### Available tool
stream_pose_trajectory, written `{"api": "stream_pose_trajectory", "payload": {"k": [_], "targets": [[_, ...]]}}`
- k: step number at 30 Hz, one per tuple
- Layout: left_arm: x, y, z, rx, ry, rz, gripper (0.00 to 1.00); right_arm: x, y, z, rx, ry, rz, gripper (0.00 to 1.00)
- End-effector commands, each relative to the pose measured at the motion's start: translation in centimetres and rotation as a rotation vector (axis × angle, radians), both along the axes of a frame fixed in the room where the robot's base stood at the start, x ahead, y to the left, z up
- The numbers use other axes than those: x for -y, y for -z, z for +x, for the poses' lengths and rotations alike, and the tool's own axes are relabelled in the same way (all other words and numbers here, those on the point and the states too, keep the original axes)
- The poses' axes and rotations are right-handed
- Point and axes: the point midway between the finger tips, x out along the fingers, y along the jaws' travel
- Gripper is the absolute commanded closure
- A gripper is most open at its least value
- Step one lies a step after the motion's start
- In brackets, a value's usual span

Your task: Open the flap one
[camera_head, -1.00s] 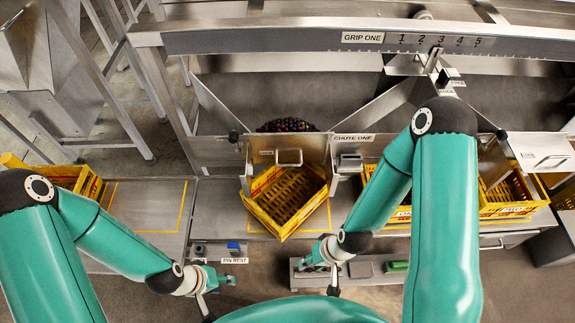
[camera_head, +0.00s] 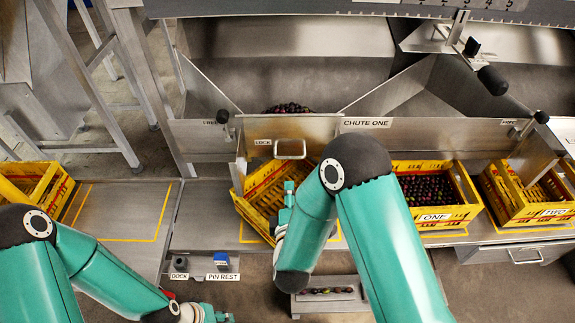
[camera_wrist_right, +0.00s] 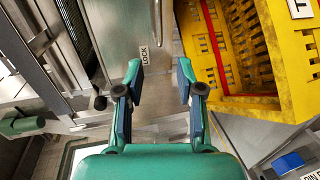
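Flap one is the grey metal plate (camera_head: 318,130) with a bar handle (camera_head: 290,149) and a LOCK label. It stands upright at the mouth of the chute marked CHUTE ONE (camera_head: 367,123). A black knob (camera_head: 222,117) sits at its upper left. My right gripper (camera_head: 285,200) is in front of and below the flap, over the tilted yellow crate. The right wrist view shows its fingers (camera_wrist_right: 160,78) spread with nothing between them, facing the metal plate (camera_wrist_right: 118,28) with the LOCK label. My left gripper (camera_head: 208,314) is low at the bottom edge, its fingers partly cut off.
A tilted yellow crate (camera_head: 248,212) stands below the flap, partly behind my right arm. Crate ONE (camera_head: 468,212), full of dark fruit, and crate TWO (camera_head: 545,213) stand to the right. Dark fruit (camera_head: 288,108) lies behind the flap.

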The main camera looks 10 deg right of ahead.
Motion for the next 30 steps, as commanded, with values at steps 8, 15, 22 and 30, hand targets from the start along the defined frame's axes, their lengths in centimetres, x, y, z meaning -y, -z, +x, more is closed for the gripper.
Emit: {"api": "stream_pose_trajectory", "payload": {"k": [8, 15, 22, 30], "targets": [[0.0, 0.3, 0.0, 0.001, 0.000, 0.000, 0.60, 1.0, 0.8, 4.0, 0.002, 0.006, 0.001, 0.63], [0.0, 0.9, 0.0, 0.000, 0.000, 0.000, 0.60, 2.0, 2.0, 9.0, 0.001, 0.004, 0.001, 0.63], [0.0, 1.5, 0.0, 0.000, 0.000, 0.000, 0.60, 2.9, 2.9, 13.2, 0.000, 0.004, 0.000, 0.63], [0.0, 1.8, 0.0, 0.000, 0.000, 0.000, 0.60, 3.3, 3.4, 15.4, -0.002, 0.001, 0.000, 0.63]]}}
